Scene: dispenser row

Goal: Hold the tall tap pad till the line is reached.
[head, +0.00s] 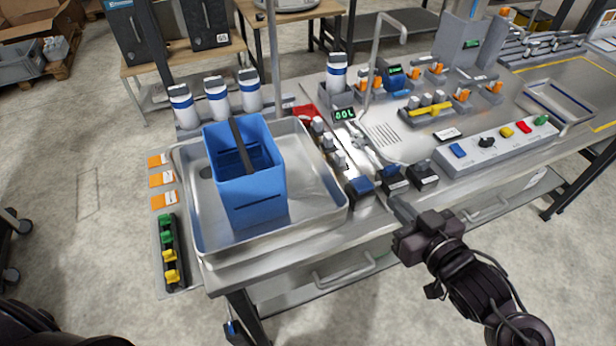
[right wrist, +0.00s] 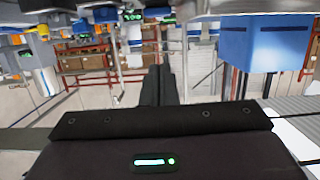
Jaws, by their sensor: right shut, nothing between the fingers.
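A tall grey tap (head: 376,50) with a bent spout stands behind the counter's middle. A small green-lit display (head: 343,114) stands beside it. A blue-topped pad block (head: 360,186) sits at the counter's front, with dark blocks (head: 424,173) to its right; I cannot tell which pad belongs to the tall tap. A blue bucket (head: 260,185) with a dark line low on its front stands in a metal tray; it also shows in the right wrist view (right wrist: 262,48). My right gripper (head: 399,205) is shut and empty, by the counter's front edge near the blocks. My left gripper is out of view.
The metal tray (head: 335,195) fills the counter's left. White bottles (head: 217,97) stand behind it. A grey button panel (head: 480,150) lies right of the blocks. A drawer handle (head: 345,270) juts from the counter front. The floor in front is clear.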

